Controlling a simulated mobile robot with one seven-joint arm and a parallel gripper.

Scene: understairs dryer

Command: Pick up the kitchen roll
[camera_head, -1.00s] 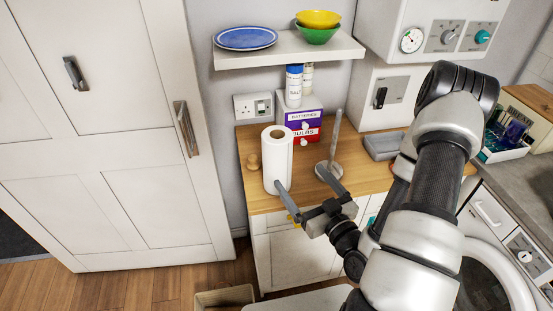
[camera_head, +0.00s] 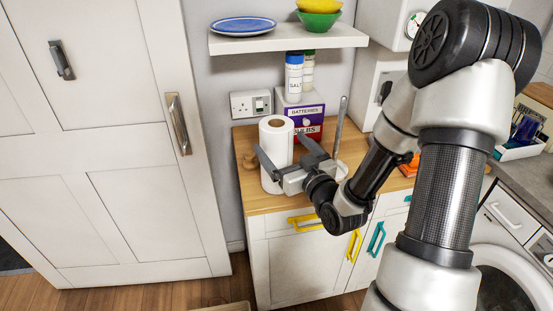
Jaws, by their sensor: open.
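The white kitchen roll (camera_head: 276,129) stands upright on the wooden counter near its left end, below the shelf. My gripper (camera_head: 279,143) is open. Its two fingers point away from the camera, one at the left and one at the right of the roll as seen here, and overlap the roll's middle in the picture. The palm hides part of the roll's lower right side. I cannot tell whether either finger touches it.
A metal upright holder (camera_head: 341,125) stands right of the roll, partly hidden by my gripper. Behind are a battery and bulb box (camera_head: 308,121) and a salt canister (camera_head: 294,76). A shelf (camera_head: 285,41) with crockery hangs above. A tall white cupboard (camera_head: 125,150) stands left.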

